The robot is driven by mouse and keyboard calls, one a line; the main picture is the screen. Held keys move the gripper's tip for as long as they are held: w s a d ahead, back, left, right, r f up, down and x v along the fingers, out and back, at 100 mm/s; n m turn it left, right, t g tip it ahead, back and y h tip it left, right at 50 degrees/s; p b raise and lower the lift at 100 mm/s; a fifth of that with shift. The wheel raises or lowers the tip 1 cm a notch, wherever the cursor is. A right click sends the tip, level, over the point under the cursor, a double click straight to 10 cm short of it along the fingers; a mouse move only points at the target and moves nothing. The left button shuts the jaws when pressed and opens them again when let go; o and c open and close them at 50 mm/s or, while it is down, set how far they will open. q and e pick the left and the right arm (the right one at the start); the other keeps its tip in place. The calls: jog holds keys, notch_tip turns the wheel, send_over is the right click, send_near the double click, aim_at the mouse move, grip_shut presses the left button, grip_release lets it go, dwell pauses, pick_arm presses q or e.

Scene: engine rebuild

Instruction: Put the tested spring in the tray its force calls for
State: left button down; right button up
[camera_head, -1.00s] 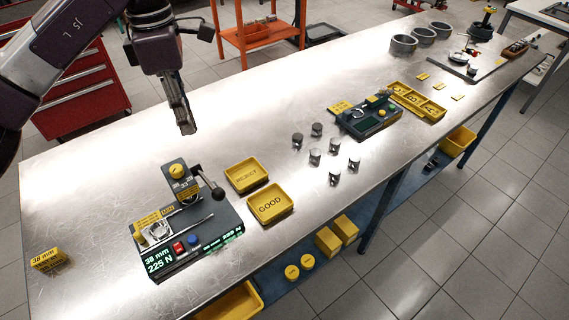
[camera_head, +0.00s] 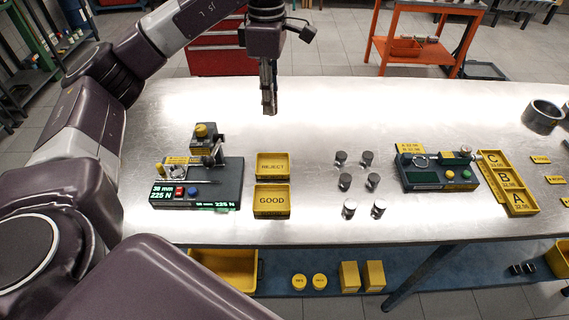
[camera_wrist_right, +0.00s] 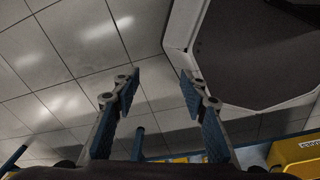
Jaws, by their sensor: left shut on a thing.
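My left gripper (camera_head: 269,108) is shut and hangs above the bench, behind the REJECT tray in the head view. The spring between its fingers is too small to make out clearly. The yellow REJECT tray (camera_head: 273,178) and, in front of it, the yellow GOOD tray (camera_head: 272,213) look empty. The spring tester (camera_head: 228,183) stands left of them; its display (camera_head: 169,196) reads 38 mm and 225 N. My right gripper (camera_wrist_right: 159,84) is open and empty in the right wrist view, with floor tiles behind it.
Several metal cylinders (camera_head: 345,181) stand right of the trays. Beyond them are a green gauge unit (camera_head: 422,180) and a yellow C-B-A tray (camera_head: 537,203). Bare bench (camera_head: 330,115) lies behind the trays. A yellow bin (camera_head: 225,262) sits below the front edge.

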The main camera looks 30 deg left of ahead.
pick_arm(q)
notch_tip(320, 180, down, 7)
jog(key=p, duration=0.3)
send_over(272, 167)
notch_tip(272, 167, down, 7)
jog(key=shift+r, duration=0.15)
jog(key=shift+f, duration=0.3)
notch_tip(272, 167, down, 4)
jog(key=shift+f+p, duration=0.1)
jog(key=shift+p, duration=0.55)
jog(key=shift+f, duration=0.15)
pick_arm(e)
jog(key=r, duration=0.4)
jog(key=shift+s+a, duration=0.15)
jog(key=shift+a, duration=0.1)
pick_arm(q)
jog(key=shift+f+b, duration=0.2)
jog(key=shift+b, duration=0.1)
jog(key=c, duration=2)
grip_release()
jog(key=shift+r, duration=0.1)
pick_arm(e)
jog(key=shift+a+f, duration=0.1)
jog(key=shift+a, duration=0.1)
